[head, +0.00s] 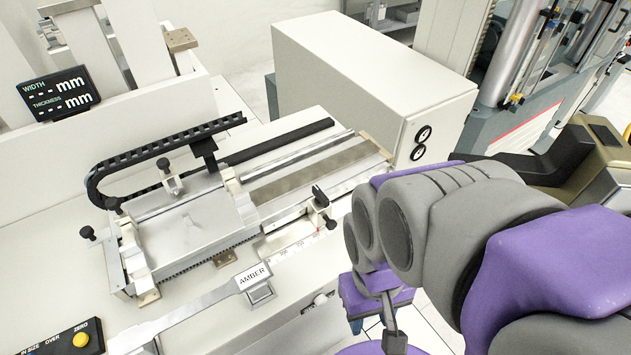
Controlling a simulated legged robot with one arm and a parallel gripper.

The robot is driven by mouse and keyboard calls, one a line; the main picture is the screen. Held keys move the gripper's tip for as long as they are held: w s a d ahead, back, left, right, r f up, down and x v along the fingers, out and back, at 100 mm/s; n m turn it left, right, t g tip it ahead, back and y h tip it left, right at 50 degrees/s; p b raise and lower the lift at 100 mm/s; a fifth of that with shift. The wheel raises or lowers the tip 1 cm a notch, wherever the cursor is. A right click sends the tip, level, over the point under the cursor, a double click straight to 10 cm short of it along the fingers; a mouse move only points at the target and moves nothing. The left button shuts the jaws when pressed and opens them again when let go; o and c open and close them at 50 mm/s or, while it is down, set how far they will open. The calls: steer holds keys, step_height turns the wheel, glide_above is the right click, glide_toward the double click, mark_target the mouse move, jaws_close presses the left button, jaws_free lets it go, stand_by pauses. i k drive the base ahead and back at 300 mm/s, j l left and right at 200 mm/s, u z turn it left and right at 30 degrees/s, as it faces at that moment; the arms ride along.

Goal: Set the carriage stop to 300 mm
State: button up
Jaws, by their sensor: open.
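The carriage stop (320,198) is a small clamp with a dark top and a pale block on the front rail, right of the carriage. A thin red mark (318,231) shows below it, near the printed scale (292,251). The scale numbers are too small to read surely, so I cannot tell the exact setting. The carriage (185,222) is a grey plate assembly left of the stop, with a clear gap between them. My purple and grey arm crosses the right side. I cannot make out its jaws, and nothing of mine visibly touches the stop.
A tag reading AMBER (254,276) lies at the bench front. A width and thickness display (59,93) stands at left and a yellow ZERO button (81,340) at lower left. A large cream box (365,85) stands behind the bench.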

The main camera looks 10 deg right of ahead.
mark_target(319, 216)
steer(key=k+j+z, duration=0.6)
steer(key=k, duration=0.25)
steer(key=i+j, duration=0.05)
steer(key=j, duration=0.05)
